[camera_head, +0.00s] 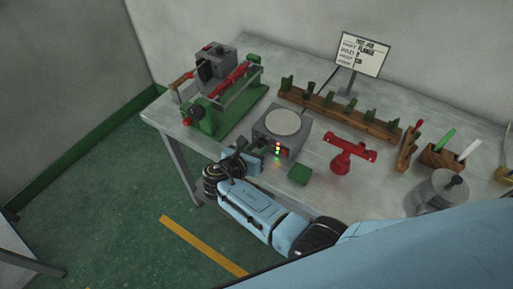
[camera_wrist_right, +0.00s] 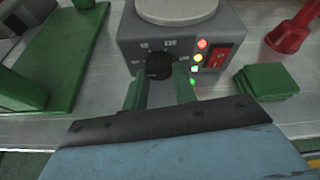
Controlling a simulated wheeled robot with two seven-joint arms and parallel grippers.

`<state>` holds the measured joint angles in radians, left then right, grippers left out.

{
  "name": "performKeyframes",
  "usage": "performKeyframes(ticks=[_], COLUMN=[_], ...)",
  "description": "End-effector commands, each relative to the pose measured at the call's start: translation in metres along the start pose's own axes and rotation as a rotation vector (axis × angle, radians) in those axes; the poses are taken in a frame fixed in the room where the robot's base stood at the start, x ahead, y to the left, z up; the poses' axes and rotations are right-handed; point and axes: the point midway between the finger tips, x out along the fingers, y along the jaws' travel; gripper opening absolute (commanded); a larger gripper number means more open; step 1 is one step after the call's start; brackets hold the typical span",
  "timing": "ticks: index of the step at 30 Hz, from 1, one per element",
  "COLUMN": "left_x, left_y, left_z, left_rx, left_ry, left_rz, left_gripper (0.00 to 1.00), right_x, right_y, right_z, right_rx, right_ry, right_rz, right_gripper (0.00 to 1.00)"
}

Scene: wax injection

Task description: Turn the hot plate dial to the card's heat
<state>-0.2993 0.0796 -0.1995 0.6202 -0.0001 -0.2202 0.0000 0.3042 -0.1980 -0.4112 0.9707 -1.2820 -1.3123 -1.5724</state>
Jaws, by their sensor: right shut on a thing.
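The hot plate (camera_head: 285,126) is a grey box with a round pale top, near the front edge of the table. Its front panel shows in the right wrist view (camera_wrist_right: 222,38), with a black dial (camera_wrist_right: 159,65), printed numbers around it, coloured lights and a red switch. My right gripper (camera_wrist_right: 160,82) is shut on the dial, one green finger on each side. In the head view the gripper (camera_head: 258,150) is at the front of the hot plate. The card (camera_head: 362,55) stands at the back; its small print is too blurred to read for the heat. My left gripper does not show.
A green and red clamp fixture (camera_head: 222,100) stands left of the hot plate. A green block (camera_head: 299,174) and a red stand (camera_head: 348,153) are to its right. A wooden rack (camera_head: 340,110) runs behind. A grey lidded pot (camera_head: 437,190) stands at the front right.

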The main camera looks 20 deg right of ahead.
Motion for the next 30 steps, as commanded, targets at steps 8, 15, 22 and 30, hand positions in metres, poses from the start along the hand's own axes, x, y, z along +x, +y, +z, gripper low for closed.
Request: performKeyframes(ticks=[8,15,22,30], left_x=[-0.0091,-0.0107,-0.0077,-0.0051], left_y=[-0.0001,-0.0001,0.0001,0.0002], left_z=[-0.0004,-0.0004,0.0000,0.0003], left_rx=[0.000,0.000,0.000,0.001], left_ry=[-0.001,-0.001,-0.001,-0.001], left_rz=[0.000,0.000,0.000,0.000], left_gripper=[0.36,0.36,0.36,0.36], right_x=[-0.0004,0.0002,0.0004,0.0003], right_y=[-0.0021,-0.0028,-0.0031,-0.0033], right_z=[0.0000,-0.0018,-0.0027,-0.0030], right_rx=[0.143,0.312,0.445,0.527], right_ry=[-0.007,-0.016,-0.023,-0.027], right_rz=[0.060,0.129,0.182,0.215], right_gripper=[0.05,0.05,0.05,0.05])
